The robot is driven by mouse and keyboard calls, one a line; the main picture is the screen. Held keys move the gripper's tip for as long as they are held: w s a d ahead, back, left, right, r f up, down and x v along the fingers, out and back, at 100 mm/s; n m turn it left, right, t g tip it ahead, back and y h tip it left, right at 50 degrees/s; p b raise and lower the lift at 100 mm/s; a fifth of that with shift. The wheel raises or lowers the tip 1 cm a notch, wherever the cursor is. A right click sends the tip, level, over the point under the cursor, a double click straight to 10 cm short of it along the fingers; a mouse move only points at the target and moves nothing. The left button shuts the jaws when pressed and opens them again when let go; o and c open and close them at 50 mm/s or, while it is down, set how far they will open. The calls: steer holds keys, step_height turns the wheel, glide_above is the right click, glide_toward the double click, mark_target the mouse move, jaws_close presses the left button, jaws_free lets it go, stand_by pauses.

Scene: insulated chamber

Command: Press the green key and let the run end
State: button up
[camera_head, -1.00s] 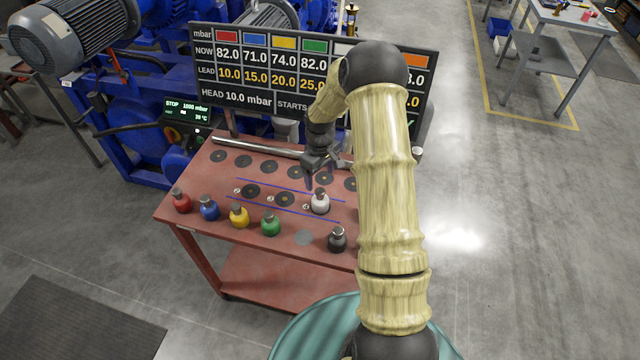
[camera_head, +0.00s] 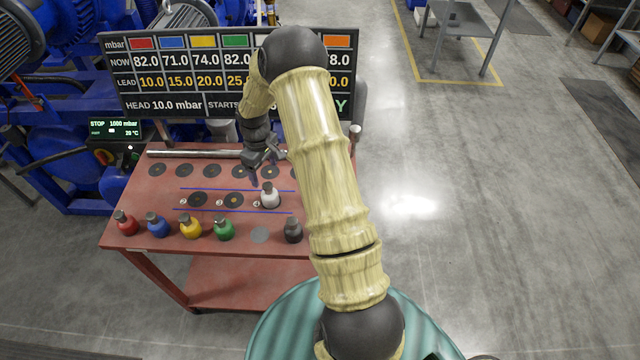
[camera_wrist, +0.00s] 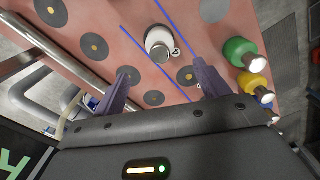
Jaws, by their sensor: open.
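A small control panel (camera_head: 115,128) stands behind the table's left corner in the head view, its screen reading STOP, 1000 mbar and 20 °C. Just below the screen are small controls (camera_head: 131,149), too small to tell which is the green key. My gripper (camera_head: 265,168) is open and empty above the table, behind a white-bodied bottle (camera_head: 269,198), well to the right of the panel. In the wrist view my two fingers (camera_wrist: 163,68) are spread over the table, with the white bottle (camera_wrist: 159,40) beyond the tips.
On the red table (camera_head: 160,205) stand red (camera_head: 125,224), blue (camera_head: 157,227), yellow (camera_head: 191,229), green (camera_head: 224,230) and black (camera_head: 293,231) bottles. A metal bar (camera_head: 195,153) lies along the back edge. A pressure board (camera_head: 180,106) behind is partly hidden by my arm. Floor is free at right.

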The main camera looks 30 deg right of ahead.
steer(key=c, duration=0.3)
steer(key=shift+s+a+r, duration=0.1)
steer(key=shift+a+r, duration=0.05)
steer(key=shift+r, duration=0.15)
steer(key=c, duration=0.4)
steer(key=shift+m+t, duration=0.3)
steer(key=shift+m, duration=0.1)
steer(key=s+r, duration=0.1)
steer(key=s+a+r, duration=0.1)
steer(key=r, duration=0.1)
steer(key=s+a+r, duration=0.1)
steer(key=shift+a+r, duration=0.2)
steer(key=shift+r, duration=0.05)
jaws_close()
steer(key=s+a+r+m, duration=0.1)
steer(key=s+a+r, duration=0.1)
steer(key=s, duration=0.4)
steer(key=s+a+r+m+t+b, duration=0.1)
steer(key=s+a+r+m, duration=0.1)
steer(key=s+r, duration=0.2)
steer(key=s+a+r+m+t, duration=0.1)
steer(key=s+r, duration=0.3)
steer(key=s, duration=0.6)
steer(key=shift+a+m+b, duration=0.3)
steer(key=shift+a+b, duration=0.1)
steer(key=shift+a, duration=0.15)
steer(key=shift+a, duration=0.1)
